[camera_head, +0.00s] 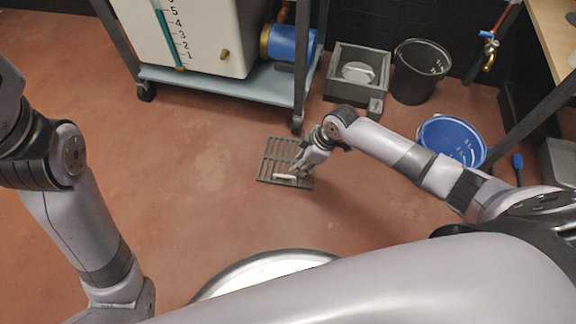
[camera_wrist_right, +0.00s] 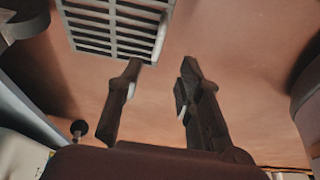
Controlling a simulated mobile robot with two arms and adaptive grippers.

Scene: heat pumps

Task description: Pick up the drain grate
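The drain grate (camera_head: 272,160) is a dark grey slotted panel lying flat on the reddish floor, with a pale handle (camera_head: 286,177) along its near edge. In the right wrist view the grate (camera_wrist_right: 112,28) fills the top left, and its pale handle (camera_wrist_right: 161,36) runs along its right side. My right gripper (camera_head: 299,173) is at the grate's near right part, close to the handle. In the wrist view the right gripper's fingers (camera_wrist_right: 160,66) are apart with nothing between them. Whether they touch the grate I cannot tell. My left gripper is out of sight.
A wheeled cart (camera_head: 215,84) with a white tank stands behind the grate. A grey box (camera_head: 345,93), a black bucket (camera_head: 418,75) and a blue bucket (camera_head: 450,140) stand to the right. A wooden table (camera_head: 556,30) is at far right. Floor left of the grate is clear.

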